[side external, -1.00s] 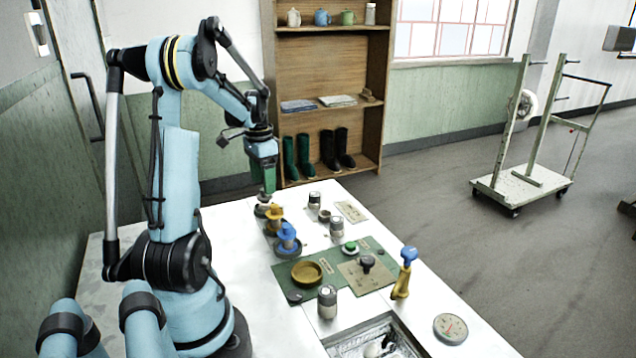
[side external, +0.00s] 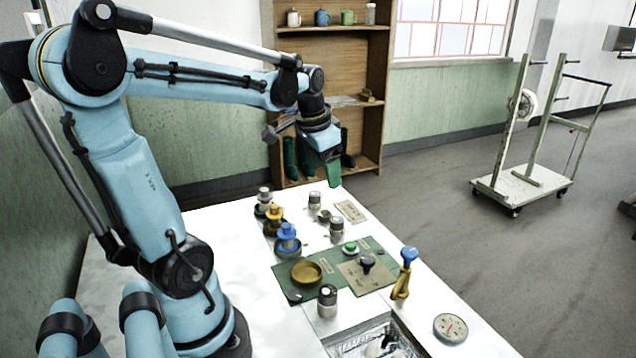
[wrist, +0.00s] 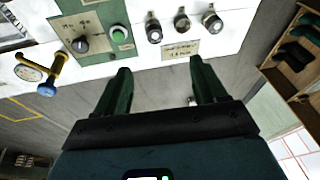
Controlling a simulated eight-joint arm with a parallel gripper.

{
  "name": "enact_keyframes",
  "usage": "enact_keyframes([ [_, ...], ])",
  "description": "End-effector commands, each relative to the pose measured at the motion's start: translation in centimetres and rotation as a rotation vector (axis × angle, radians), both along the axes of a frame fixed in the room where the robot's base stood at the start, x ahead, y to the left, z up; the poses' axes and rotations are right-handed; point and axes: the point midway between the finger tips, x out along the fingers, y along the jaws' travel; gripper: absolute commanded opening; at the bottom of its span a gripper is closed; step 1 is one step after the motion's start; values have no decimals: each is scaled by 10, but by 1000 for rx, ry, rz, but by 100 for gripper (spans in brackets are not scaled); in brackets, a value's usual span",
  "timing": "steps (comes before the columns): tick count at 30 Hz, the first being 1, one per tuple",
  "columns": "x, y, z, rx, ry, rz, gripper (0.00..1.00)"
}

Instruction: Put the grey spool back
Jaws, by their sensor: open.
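The grey spool (side external: 264,196) stands upright at the far end of the spool row on the white table, on a dark round base. Behind it there is no other spool; the yellow spool (side external: 275,217) and the blue spool (side external: 287,238) stand nearer in the same row. My gripper (side external: 333,184) is raised to the right of the grey spool, near the table's far end, and apart from it. In the wrist view its green fingers (wrist: 160,68) are spread with nothing between them. The grey spool does not show in the wrist view.
Grey-lidded jars (side external: 336,228) and a paper label (side external: 351,211) lie right of the row. A green panel (side external: 300,290) carries a brass bowl (side external: 306,272) and knobs. A blue-topped yellow handle (side external: 404,272) and a dial (side external: 450,327) stand along the right edge. A metal basin (side external: 345,344) is in front.

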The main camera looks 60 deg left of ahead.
Motion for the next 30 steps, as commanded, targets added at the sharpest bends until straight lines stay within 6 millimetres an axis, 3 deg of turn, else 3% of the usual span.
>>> enact_keyframes([
  [1,3,-29,-1,6,-41,-27,71],
  [6,2,-107,-8,-13,-191,-71,71],
  [12,-10,-166,-21,-74,-320,-111,71],
  [18,-16,-186,-26,-108,-366,-121,71],
  [30,-16,-186,-26,-109,-366,-120,71],
])
